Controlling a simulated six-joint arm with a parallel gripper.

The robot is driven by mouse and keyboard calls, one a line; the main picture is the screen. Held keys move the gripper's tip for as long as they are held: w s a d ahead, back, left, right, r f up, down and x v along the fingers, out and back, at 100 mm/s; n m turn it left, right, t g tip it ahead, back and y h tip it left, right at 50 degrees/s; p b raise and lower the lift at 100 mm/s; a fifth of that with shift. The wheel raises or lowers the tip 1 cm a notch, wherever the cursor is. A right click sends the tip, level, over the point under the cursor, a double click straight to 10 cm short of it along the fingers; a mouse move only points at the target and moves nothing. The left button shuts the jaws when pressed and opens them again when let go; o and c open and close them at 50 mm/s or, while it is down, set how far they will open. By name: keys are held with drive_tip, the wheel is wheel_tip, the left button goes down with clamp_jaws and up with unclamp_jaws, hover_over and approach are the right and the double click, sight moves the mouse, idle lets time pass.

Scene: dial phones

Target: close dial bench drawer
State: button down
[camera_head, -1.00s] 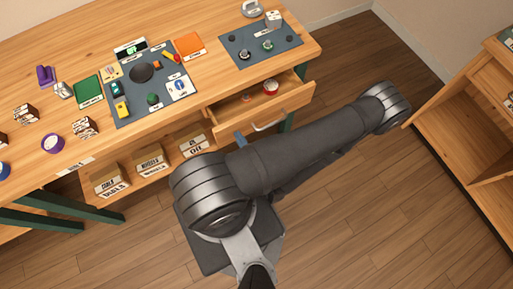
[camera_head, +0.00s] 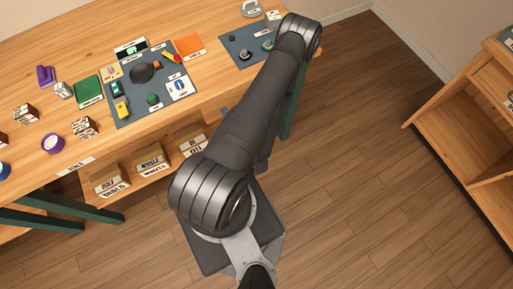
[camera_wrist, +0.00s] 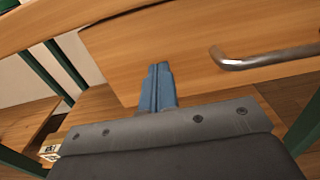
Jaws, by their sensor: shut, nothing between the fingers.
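The wooden drawer front (camera_wrist: 190,50) of the bench fills the upper part of the wrist view, with its metal bar handle (camera_wrist: 265,58) on the right. My gripper (camera_wrist: 158,70) is shut and empty. Its blue fingertips overlap the lower part of the drawer front, left of the handle; I cannot tell whether they touch it. No drawer sticks out to the right of my arm. Whether it is fully flush is hidden.
The wooden bench top (camera_head: 210,85) holds a dark mat (camera_head: 130,115) with small parts and a second mat (camera_head: 233,47) at right. Labelled boxes (camera_head: 152,160) stand on the lower shelf. A green bench leg (camera_head: 293,105) is near my arm. Floor at right is clear up to a wooden shelf (camera_head: 440,130).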

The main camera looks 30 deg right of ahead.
drive_tip(key=shift+w, duration=0.35)
drive_tip(key=shift+w+r, duration=0.1)
idle(0.4)
drive_tip(key=s, duration=1.4)
drive_tip(key=shift+s, duration=0.3)
idle(0.4)
idle(0.4)
drive_tip(key=w, duration=0.8)
idle(0.8)
